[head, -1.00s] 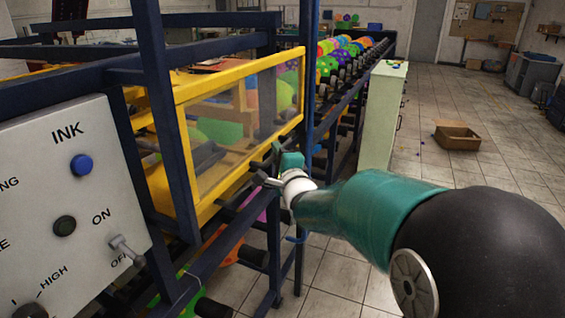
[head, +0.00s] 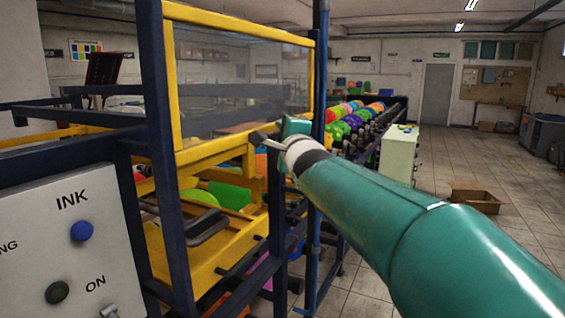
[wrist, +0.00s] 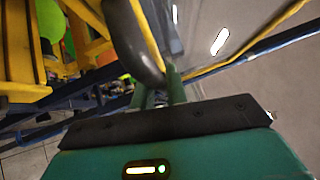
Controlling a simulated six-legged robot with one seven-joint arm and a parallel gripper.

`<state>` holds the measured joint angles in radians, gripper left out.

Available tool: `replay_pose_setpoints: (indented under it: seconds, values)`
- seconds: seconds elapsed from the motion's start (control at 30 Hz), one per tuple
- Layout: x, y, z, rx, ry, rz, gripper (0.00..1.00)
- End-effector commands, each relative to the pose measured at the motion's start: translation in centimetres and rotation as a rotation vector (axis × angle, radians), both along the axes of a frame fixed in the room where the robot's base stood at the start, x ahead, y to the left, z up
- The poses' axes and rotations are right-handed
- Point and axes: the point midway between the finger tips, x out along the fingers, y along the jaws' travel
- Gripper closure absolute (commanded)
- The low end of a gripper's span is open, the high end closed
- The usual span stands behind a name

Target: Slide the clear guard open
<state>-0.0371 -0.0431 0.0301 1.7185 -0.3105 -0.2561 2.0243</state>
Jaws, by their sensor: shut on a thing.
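The clear guard (head: 235,80) is a transparent panel in a yellow frame on the front of the machine. It stands raised in the head view, with an open gap below its bottom rail (head: 205,156). My gripper (head: 266,139) is at the lower right corner of the guard, shut on its handle. In the wrist view a dark curved handle (wrist: 132,42) lies against my gripper's fingers (wrist: 160,88). The exact grip is partly hidden.
A control panel (head: 60,235) with INK and ON controls is at the left. Dark blue posts (head: 168,150) frame the machine. A rack of colourful balloons (head: 350,122), a pale cabinet (head: 400,152) and a cardboard box (head: 473,198) stand behind. The tiled floor at the right is mostly clear.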

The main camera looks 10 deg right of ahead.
Motion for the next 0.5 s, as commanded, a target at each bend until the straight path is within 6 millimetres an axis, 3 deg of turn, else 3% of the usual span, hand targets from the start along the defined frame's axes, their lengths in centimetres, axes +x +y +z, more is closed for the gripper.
replay_pose_setpoints:
  seconds: [0.2, 0.5]
  values:
    - [0.0, -0.1, 2.3, 0.000, -0.002, 0.000, 1.00]
    - [0.0, -0.2, 2.6, -0.001, -0.001, 0.001, 1.00]
